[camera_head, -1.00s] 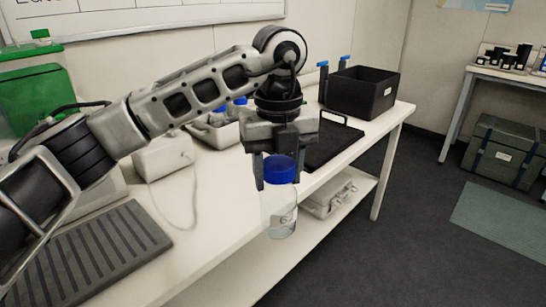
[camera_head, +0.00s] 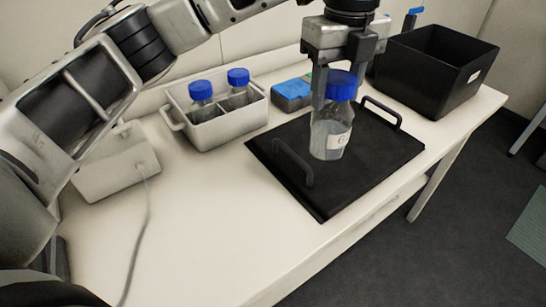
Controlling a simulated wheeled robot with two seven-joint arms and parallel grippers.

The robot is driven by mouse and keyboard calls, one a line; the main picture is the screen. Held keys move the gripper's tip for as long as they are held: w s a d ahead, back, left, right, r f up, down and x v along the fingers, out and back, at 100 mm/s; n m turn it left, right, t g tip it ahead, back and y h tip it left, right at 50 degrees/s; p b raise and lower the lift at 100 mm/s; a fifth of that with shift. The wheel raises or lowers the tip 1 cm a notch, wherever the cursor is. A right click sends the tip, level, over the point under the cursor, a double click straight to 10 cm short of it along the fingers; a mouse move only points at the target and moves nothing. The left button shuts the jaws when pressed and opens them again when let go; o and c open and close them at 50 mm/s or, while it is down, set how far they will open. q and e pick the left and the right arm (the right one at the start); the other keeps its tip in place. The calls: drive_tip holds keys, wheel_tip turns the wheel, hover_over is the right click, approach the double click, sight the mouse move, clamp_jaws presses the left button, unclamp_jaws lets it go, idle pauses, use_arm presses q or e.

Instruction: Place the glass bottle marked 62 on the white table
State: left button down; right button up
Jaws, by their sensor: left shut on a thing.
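A clear glass bottle (camera_head: 330,138) with a blue cap and a white label hangs upright in my left gripper (camera_head: 333,92). The label's number is too small to read surely. My left gripper is shut on the bottle near its cap. The bottle is in front of the black tray with two handles (camera_head: 370,172); I cannot tell whether its base touches the tray. The white table (camera_head: 215,215) lies under the tray. My right gripper is not in view.
A grey-white carrier (camera_head: 215,130) holds two blue-capped bottles (camera_head: 201,92). A blue box (camera_head: 292,95) lies behind the tray. A black bin (camera_head: 435,75) stands at the back right. A white device (camera_head: 115,165) with a cable is at left. The table's front middle is clear.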

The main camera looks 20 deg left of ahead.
use_arm(q)
drive_tip(key=s+a+f+p, duration=0.1)
drive_tip(key=s+a+f, duration=0.2)
drive_tip(key=a+f, duration=0.3)
drive_tip(key=s+a+f+p, duration=0.1)
drive_tip(key=s+a+f, duration=0.2)
drive_tip(key=a+f, duration=0.3)
drive_tip(key=shift+s+f+p, duration=0.25)
drive_tip(key=shift+p, duration=0.05)
drive_tip(key=shift+f, duration=0.15)
drive_tip(key=c, duration=0.7)
unclamp_jaws()
drive_tip(key=shift+o, duration=0.2)
